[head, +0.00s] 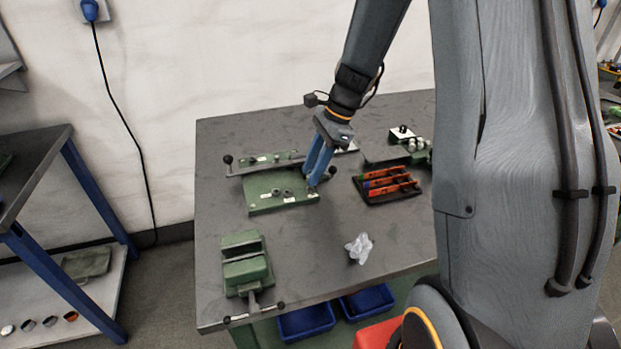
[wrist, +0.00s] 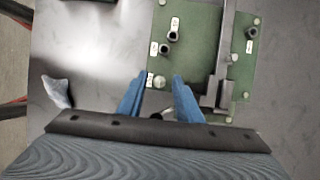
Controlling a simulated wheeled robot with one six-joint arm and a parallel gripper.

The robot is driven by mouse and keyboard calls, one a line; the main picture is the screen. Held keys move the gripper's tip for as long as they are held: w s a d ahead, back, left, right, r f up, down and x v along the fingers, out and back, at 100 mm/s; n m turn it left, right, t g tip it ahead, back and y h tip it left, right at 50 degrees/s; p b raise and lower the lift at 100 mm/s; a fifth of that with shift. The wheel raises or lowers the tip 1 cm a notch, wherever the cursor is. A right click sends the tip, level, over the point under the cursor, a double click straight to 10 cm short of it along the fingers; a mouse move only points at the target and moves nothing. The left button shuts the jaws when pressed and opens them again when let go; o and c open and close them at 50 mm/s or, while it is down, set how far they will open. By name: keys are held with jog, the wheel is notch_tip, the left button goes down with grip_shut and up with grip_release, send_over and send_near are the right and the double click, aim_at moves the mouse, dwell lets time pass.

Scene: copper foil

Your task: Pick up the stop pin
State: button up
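My gripper (wrist: 160,78) has two blue fingers set apart, with nothing held between them. In the head view my gripper (head: 317,180) points down over the right end of the green fixture plate (head: 262,206). The plate (wrist: 195,60) also shows in the wrist view. A small light round pin (wrist: 159,82) stands on it beside a white label, between the fingertips; it looks like the stop pin, but I cannot tell for sure. Dark hollow cylinders (wrist: 172,37) stand farther along the plate. In the head view the fingers hide the small pin.
A dark clamp bar (wrist: 222,75) runs along the plate right of the fingers. A green vise (head: 246,265), crumpled foil or plastic (head: 359,248) and a black tray (head: 388,186) with orange-handled items share the grey table (head: 212,225). The table's middle front is mostly clear.

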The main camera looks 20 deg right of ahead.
jog(key=shift+x, duration=1)
grip_shut()
jog(key=shift+r, duration=0.1)
